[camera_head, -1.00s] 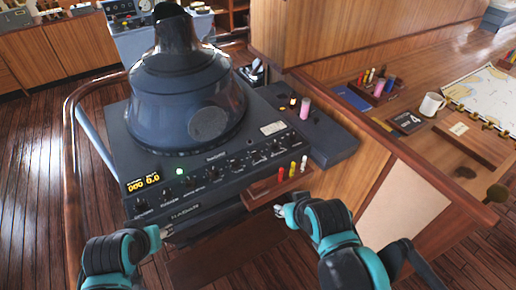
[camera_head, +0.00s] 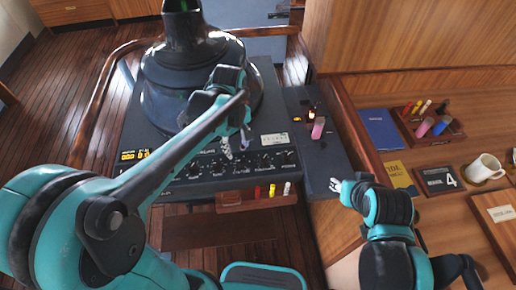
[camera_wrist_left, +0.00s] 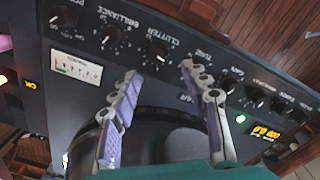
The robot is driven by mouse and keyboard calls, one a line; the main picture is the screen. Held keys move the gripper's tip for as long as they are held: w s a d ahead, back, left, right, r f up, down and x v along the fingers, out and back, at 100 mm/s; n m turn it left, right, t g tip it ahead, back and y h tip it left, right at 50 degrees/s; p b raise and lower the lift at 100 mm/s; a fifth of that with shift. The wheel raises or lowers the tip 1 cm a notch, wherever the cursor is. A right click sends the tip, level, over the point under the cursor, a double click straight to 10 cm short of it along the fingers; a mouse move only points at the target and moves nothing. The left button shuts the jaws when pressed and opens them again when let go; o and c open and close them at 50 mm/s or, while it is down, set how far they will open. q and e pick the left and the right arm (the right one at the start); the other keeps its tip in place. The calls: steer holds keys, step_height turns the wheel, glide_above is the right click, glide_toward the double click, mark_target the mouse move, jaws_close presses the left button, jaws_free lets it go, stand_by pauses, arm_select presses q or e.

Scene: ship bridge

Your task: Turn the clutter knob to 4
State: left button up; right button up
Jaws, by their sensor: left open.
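The clutter knob (camera_wrist_left: 157,50) is a small black knob on the dark radar panel, and its label reads upside down in the left wrist view. In the head view the knob (camera_head: 241,167) sits in the panel's front row. Its setting is too small to read. My left gripper (camera_head: 238,147) is open and empty over the panel. In the left wrist view its two fingers (camera_wrist_left: 162,74) stand on either side of the clutter knob's line, with the knob just beyond the tips, apparently not touched. My right gripper (camera_head: 337,187) hangs near the console's right edge; its opening is unclear.
Neighbouring knobs stand close by, such as the brilliance knob (camera_wrist_left: 111,37). A small rack of coloured pens (camera_head: 257,198) projects below the panel. A dark card with a white 4 (camera_head: 440,180), a mug (camera_head: 484,168) and a blue book (camera_head: 381,129) lie on the right table.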

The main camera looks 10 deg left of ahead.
mark_target(241, 161)
arm_select(q)
steer(key=f, duration=0.2)
steer(key=f+b, duration=0.1)
steer(key=f, duration=0.1)
steer(key=f+b, duration=0.1)
steer(key=f, duration=0.2)
steer(key=shift+w+d, duration=0.1)
steer(key=shift+d, duration=0.15)
steer(key=shift+f, duration=0.5)
steer(key=shift+c, duration=0.3)
jaws_close()
